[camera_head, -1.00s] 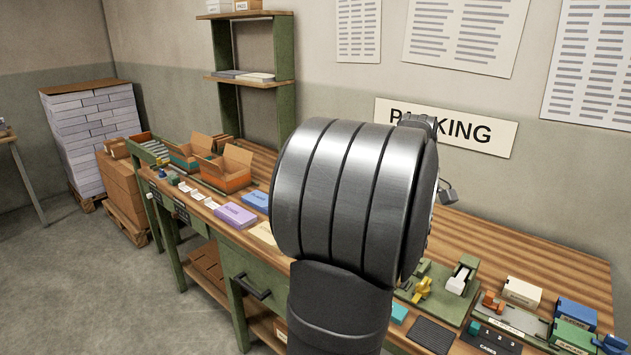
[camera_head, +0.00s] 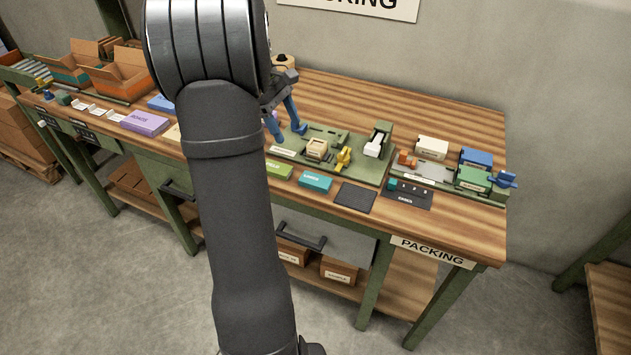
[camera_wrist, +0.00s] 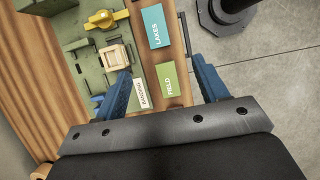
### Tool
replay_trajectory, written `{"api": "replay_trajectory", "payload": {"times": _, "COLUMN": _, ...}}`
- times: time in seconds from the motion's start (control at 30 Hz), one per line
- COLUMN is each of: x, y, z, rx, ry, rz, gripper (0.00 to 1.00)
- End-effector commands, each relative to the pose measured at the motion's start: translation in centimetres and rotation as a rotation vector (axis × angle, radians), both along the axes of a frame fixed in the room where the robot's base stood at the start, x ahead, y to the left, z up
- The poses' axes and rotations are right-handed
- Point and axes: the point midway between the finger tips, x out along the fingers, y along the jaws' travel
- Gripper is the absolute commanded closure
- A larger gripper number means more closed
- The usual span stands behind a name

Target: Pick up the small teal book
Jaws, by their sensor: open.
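The small teal book (camera_head: 315,181) lies flat near the front edge of the workbench. In the wrist view it shows as the teal book labelled LAKES (camera_wrist: 157,27), toward the top. My gripper (camera_head: 290,136) has blue fingers and hangs above the bench, up and left of the teal book in the head view. In the wrist view my gripper (camera_wrist: 160,68) is open, with nothing held between its fingers. The green book labelled FIELD (camera_wrist: 170,80) appears between the fingers, below the teal one; it also shows in the head view (camera_head: 279,169).
A dark mat (camera_head: 355,196) lies just right of the teal book. Behind the books is a green fixture with a wooden block (camera_head: 317,150) and a yellow clamp (camera_head: 344,158). A purple box (camera_head: 145,122) lies farther left. Bare bench top (camera_head: 400,105) stretches along the back.

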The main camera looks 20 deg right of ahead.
Motion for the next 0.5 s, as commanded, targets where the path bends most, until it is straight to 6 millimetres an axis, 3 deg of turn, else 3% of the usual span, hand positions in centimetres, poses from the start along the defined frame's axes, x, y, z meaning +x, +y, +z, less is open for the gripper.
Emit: {"api": "replay_trajectory", "payload": {"times": 0.5, "x": -2.8, "y": -2.8, "z": -9.3, "rx": -0.002, "ry": 0.004, "rz": -0.002, "gripper": 0.34}}
